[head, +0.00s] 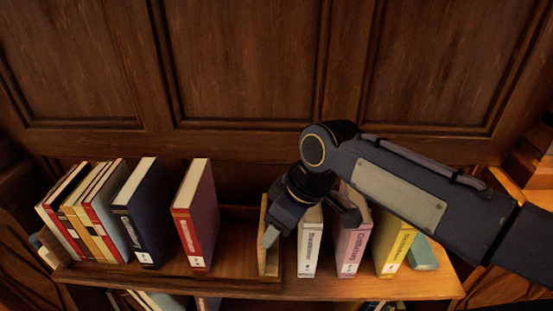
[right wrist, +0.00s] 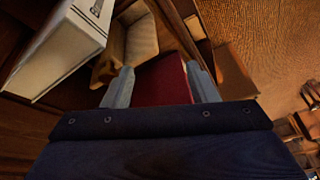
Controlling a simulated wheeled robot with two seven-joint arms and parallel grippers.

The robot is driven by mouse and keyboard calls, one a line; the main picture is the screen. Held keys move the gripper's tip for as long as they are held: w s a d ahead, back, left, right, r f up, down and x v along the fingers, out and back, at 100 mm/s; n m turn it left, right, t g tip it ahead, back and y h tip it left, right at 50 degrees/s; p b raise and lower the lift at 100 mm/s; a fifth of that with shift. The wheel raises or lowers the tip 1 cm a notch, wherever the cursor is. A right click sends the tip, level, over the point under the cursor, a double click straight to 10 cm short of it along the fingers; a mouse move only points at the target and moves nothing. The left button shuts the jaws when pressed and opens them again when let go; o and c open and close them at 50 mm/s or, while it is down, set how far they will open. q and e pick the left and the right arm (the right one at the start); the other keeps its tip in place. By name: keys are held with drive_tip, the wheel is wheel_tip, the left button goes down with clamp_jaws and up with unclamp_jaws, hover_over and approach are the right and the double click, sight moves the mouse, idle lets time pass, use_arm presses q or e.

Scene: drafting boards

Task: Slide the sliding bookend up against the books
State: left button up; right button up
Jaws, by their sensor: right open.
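The sliding bookend (head: 263,248) is a thin upright light-wood panel at the right end of a wooden base (head: 235,250) on the shelf. A red book (head: 195,215) and a dark blue book (head: 143,215) stand to its left, with a clear gap between red book and bookend. My right gripper (head: 312,225) is open, one finger overlapping the bookend in the head view. In the right wrist view its fingertips (right wrist: 162,86) are apart, with a dark red surface between them; I cannot tell whether they touch anything. My left gripper is not in view.
More books (head: 85,210) lean at the far left. A white book (head: 310,245), a pink book (head: 353,245) and a yellow book (head: 395,245) stand to the right, close to my right arm. A tall panelled wooden wall (head: 250,65) rises behind.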

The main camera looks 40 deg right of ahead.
drive_tip(key=w+d+r+n+g+h, duration=0.1)
drive_tip(key=w+d+r+n+g, duration=0.2)
drive_tip(key=w+d+r+n, duration=0.4)
drive_tip(key=shift+m, duration=0.7)
drive_tip(key=f+b, duration=0.3)
drive_tip(key=f, duration=0.1)
drive_tip(key=w+a+f+b, duration=0.1)
drive_tip(key=f+b, duration=0.2)
drive_tip(key=f, duration=0.2)
drive_tip(key=f+b, duration=0.4)
drive_tip(key=f, duration=0.1)
drive_tip(key=shift+w+a, duration=0.15)
drive_tip(key=shift+a, duration=0.2)
drive_tip(key=c, duration=1)
drive_tip(key=shift+w+a, duration=0.1)
drive_tip(key=shift+t, duration=0.3)
drive_tip(key=shift+w+a+p, duration=0.6)
drive_tip(key=shift+w+a, duration=0.35)
drive_tip(key=shift+a, duration=0.2)
drive_tip(key=shift+w+a+p, duration=0.55)
drive_tip(key=shift+w+a, duration=0.35)
drive_tip(key=shift+a, duration=0.2)
